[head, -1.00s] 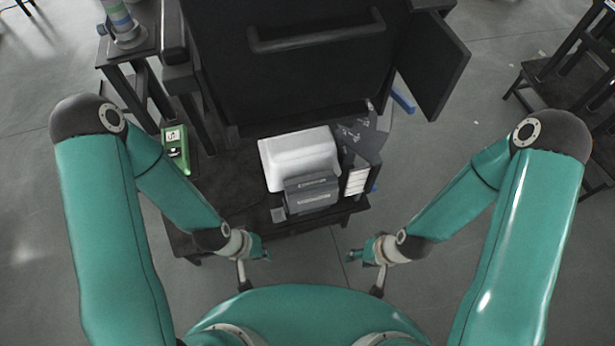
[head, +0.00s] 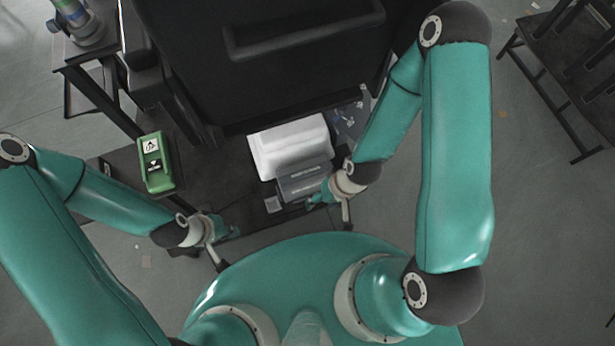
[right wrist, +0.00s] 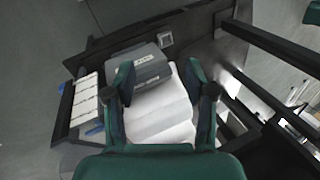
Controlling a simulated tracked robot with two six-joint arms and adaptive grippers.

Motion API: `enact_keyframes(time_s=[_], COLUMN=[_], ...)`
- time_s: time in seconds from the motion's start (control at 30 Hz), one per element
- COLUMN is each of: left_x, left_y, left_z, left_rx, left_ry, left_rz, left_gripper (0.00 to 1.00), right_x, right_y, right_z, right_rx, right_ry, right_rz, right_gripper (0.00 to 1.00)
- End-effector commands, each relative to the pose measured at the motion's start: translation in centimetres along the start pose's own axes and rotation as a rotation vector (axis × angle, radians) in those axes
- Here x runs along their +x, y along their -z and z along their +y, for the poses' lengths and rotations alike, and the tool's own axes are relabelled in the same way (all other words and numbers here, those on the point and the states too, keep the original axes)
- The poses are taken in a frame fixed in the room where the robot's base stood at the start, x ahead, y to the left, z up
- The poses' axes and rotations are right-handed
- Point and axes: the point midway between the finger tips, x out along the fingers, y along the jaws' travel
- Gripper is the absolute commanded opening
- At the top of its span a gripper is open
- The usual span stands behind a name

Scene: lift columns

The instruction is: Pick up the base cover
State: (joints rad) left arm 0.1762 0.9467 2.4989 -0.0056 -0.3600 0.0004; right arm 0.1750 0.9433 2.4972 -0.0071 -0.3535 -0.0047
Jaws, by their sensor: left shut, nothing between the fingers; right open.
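A white block-like part (head: 288,143) lies on the low dark table, with a dark grey labelled box (head: 303,180) against its near side. I cannot read which of them is the base cover. In the right wrist view the grey box (right wrist: 152,66) and the white part (right wrist: 160,112) lie below and between my fingers. My right gripper (head: 318,199) is open at the near edge of the grey box; its two fingers also show in the right wrist view (right wrist: 160,80). Contact cannot be told. My left gripper (head: 233,232) is shut and empty, left of the box near the table's front edge.
A green device (head: 155,164) stands at the table's left. A dark cabinet (head: 290,75) with a handle rises behind the parts. A dark bin with white strips (right wrist: 85,102) sits beside the white part. A small grey square piece (head: 273,204) lies near the front edge.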

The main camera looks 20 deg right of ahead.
Motion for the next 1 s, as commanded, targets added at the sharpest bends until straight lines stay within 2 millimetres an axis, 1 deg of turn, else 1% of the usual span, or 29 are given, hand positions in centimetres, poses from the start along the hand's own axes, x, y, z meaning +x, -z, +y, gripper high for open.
enact_keyframes(time_s=[0.1, 0.17, 0.27, 0.37, 0.4, 0.53, 0.67, 0.7, 0.8, 0.9, 1.0], left_x=[1.6, 2.9, 5.9, 9.6, 11.2, 16.2, 21.0, 22.4, 25.6, 28.1, 29.8], left_y=[0.0, 0.0, 0.0, 0.1, 0.1, 0.1, 0.1, 0.1, 0.2, 0.2, 0.2], left_z=[-0.6, -1.1, -2.1, -3.5, -4.0, -5.8, -7.6, -8.1, -9.3, -10.2, -10.8], left_rx=[0.0, 0.0, 0.0, -0.001, -0.001, -0.001, -0.001, -0.001, 0.0, 0.0, 0.0], left_ry=[0.0, 0.0, 0.0, 0.0, 0.0, 0.0, 0.0, 0.0, 0.0, 0.0, 0.0], left_rz=[0.0, 0.0, 0.0, 0.0, 0.0, 0.0, 0.0, 0.0, 0.0, 0.0, 0.0], left_gripper=[0.0, 0.0, 0.0, 0.0, 0.0, 0.0, 0.0, 0.0, 0.0, 0.0, 0.0], right_x=[1.4, 2.8, 5.1, 7.3, 8.2, 9.9, 10.6, 10.5, 10.0, 9.1, 8.0], right_y=[1.0, 1.6, 3.5, 6.0, 7.1, 10.5, 13.6, 14.4, 16.1, 17.2, 17.8], right_z=[0.2, -0.6, -0.7, -0.7, -0.7, -0.6, -0.4, -0.3, -0.1, 0.1, 0.3], right_rx=[-0.058, -0.118, -0.268, -0.471, -0.561, -0.865, -1.153, -1.238, -1.42, -1.563, -1.662], right_ry=[0.004, 0.008, 0.012, 0.01, 0.007, -0.025, -0.076, -0.095, -0.143, -0.188, -0.222], right_rz=[0.001, -0.002, -0.012, -0.028, -0.035, -0.066, -0.109, -0.125, -0.169, -0.213, -0.253], right_gripper=[0.6, 0.6, 0.6, 0.6, 0.6, 0.6, 0.6, 0.6, 0.6, 0.6, 0.6])
